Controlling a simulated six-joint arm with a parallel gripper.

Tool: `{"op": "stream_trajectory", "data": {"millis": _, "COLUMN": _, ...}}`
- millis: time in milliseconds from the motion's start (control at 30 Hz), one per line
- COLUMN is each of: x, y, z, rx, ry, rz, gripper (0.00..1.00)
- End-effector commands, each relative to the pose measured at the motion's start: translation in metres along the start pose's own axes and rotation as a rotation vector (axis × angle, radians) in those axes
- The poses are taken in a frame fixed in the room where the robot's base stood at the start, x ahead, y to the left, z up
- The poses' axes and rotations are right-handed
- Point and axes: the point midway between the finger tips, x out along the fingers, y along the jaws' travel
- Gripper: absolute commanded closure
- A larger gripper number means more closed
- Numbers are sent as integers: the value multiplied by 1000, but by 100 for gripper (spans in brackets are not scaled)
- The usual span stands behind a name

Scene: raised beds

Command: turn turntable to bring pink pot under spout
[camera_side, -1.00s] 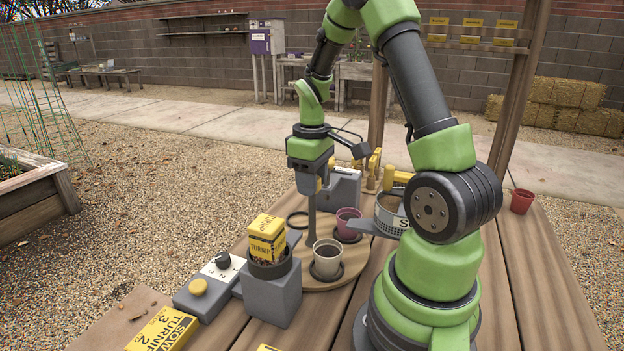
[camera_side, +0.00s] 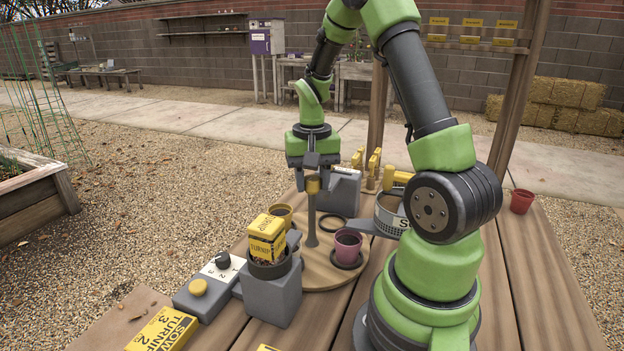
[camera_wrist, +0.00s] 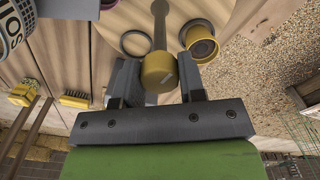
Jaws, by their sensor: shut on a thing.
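The turntable (camera_side: 320,275) is a round wooden disc with a central post (camera_side: 312,220) topped by a yellow knob (camera_wrist: 158,72). My gripper (camera_side: 313,178) points down with its fingers shut on the knob; they also show either side of it in the wrist view (camera_wrist: 157,88). The pink pot (camera_side: 347,246) stands upright on the disc's right side in the side view. A yellow pot (camera_side: 281,213) stands at the left, partly hidden by the seed packet; it is clear in the wrist view (camera_wrist: 200,43). An empty dark ring (camera_side: 333,224) lies at the back. I cannot clearly make out the spout.
A grey block (camera_side: 272,300) with a yellow seed packet (camera_side: 267,238) stands in front of the turntable. A control box (camera_side: 210,285) is to its left. A grey holder (camera_side: 340,190) is behind.

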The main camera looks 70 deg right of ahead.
Motion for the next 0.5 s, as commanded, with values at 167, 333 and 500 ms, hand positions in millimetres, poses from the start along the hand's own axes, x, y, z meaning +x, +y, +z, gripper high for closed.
{"op": "stream_trajectory", "data": {"millis": 167, "x": 0, "y": 1, "z": 1, "rx": 169, "ry": -4, "rz": 2, "gripper": 87}}
{"op": "stream_trajectory", "data": {"millis": 333, "x": 0, "y": 1, "z": 1, "rx": 330, "ry": -4, "rz": 2, "gripper": 87}}
{"op": "stream_trajectory", "data": {"millis": 500, "x": 0, "y": 1, "z": 1, "rx": 491, "ry": -4, "rz": 2, "gripper": 87}}
